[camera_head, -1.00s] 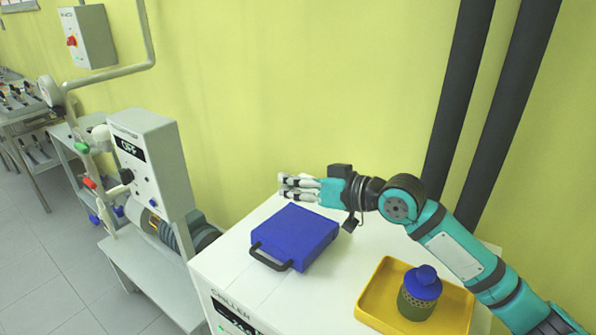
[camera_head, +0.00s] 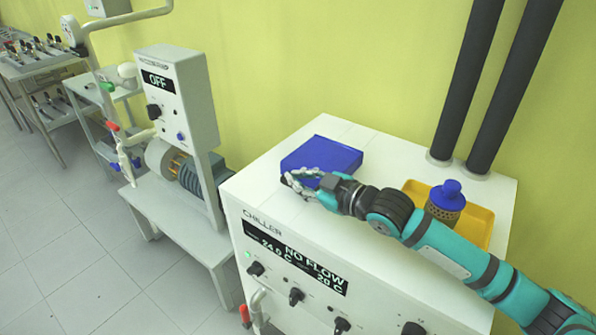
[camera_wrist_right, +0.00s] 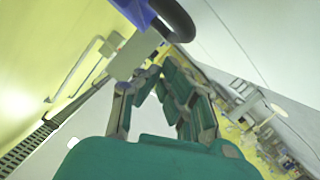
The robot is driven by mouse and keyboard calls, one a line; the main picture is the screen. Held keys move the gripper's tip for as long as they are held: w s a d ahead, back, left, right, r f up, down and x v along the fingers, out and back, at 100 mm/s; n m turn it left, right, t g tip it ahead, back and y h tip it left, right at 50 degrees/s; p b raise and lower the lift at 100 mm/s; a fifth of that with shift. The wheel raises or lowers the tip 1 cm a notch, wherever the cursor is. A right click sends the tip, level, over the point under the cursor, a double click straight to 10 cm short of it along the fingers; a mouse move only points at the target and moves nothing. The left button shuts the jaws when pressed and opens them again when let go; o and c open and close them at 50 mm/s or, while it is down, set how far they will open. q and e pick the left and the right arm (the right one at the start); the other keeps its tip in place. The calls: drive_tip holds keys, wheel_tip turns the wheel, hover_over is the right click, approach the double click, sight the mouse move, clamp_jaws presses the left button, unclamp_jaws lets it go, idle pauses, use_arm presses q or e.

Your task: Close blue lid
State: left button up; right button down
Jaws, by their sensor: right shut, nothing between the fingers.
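The blue lid (camera_head: 325,153) lies flat, closed-looking, on top of the white chiller (camera_head: 262,185). My right gripper (camera_head: 292,178) is shut and empty at the lid's near left edge and hides part of its front side. I cannot tell whether it touches the lid. In the right wrist view the fingers (camera_wrist_right: 155,78) point toward the dark handle (camera_wrist_right: 174,18) on the lid's edge, and a blue corner (camera_wrist_right: 137,10) of the lid shows at the top. My left gripper is not in view.
A yellow tray (camera_head: 478,222) with a blue-topped container (camera_head: 446,200) stands right of the lid, partly behind my right arm. Two dark pipes (camera_head: 462,85) rise at the wall. A device reading OFF (camera_head: 180,95) stands on a low table at left.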

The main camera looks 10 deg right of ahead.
drive_tip(key=shift+f, duration=0.9)
drive_tip(key=shift+r, duration=0.1)
